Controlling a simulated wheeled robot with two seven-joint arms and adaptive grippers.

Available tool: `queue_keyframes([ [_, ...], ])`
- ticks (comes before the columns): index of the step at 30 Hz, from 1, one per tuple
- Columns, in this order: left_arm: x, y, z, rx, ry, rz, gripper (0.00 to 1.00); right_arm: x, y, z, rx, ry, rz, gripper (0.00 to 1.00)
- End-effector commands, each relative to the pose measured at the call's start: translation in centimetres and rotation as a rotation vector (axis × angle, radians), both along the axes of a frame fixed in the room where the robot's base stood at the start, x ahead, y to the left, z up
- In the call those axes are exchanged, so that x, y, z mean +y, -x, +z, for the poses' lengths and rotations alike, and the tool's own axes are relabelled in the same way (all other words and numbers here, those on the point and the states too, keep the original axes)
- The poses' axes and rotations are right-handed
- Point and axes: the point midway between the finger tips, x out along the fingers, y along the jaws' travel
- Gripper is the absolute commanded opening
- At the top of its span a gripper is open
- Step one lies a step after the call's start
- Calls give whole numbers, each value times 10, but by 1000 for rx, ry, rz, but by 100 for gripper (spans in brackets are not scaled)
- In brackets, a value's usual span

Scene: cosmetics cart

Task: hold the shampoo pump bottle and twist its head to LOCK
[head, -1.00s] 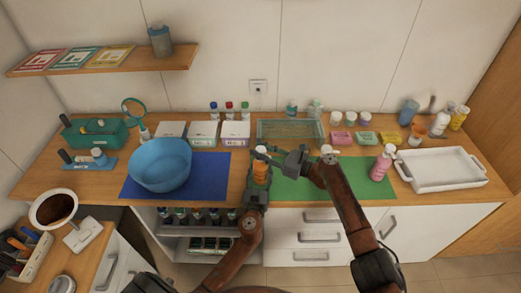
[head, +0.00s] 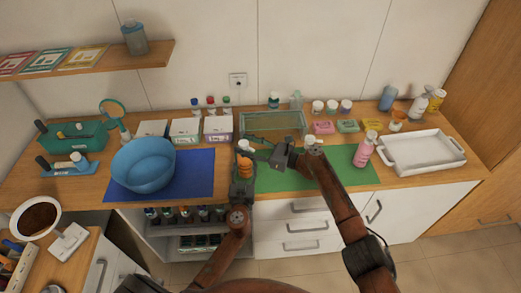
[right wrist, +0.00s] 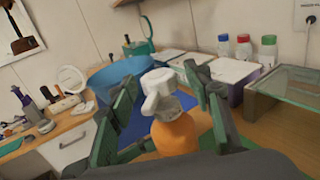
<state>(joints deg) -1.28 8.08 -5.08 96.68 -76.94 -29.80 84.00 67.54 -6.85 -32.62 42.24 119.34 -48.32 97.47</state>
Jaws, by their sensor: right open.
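An orange pump bottle (head: 244,166) with a white pump head stands at the front of the counter, near the blue and green mats. My left gripper (head: 243,184) is at the bottle's lower front; its fingers are too small and covered to tell whether they are closed on it. My right gripper (head: 281,154) is open, to the right of the bottle. In the right wrist view, the white pump head (right wrist: 160,88) shows between the two spread fingers, above the orange body (right wrist: 174,134). I see no finger closed on the head.
A blue basin (head: 143,167) stands on the blue mat (head: 200,178) to the left. A pink pump bottle (head: 363,152) stands by the green mat's right end (head: 340,178). A white tray (head: 425,165) is farther right. A glass-topped stand (head: 272,122) is behind.

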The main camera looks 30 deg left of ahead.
Motion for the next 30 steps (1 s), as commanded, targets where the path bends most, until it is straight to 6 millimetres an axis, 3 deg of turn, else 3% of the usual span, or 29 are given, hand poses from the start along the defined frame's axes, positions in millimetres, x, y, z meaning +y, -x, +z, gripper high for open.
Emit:
queue_keyframes([
  [5,-1,0,0,0,1,-2,9,-24,-1,-2,-1,2,-1,46],
  [12,-1,0,1,-1,1,-2,9,-74,-3,-2,-1,2,-1,46],
  [18,-1,0,1,-2,0,-2,9,-102,-4,0,0,1,0,46],
  [30,-1,0,2,-3,-1,-1,9,-111,-4,0,0,1,2,46],
])
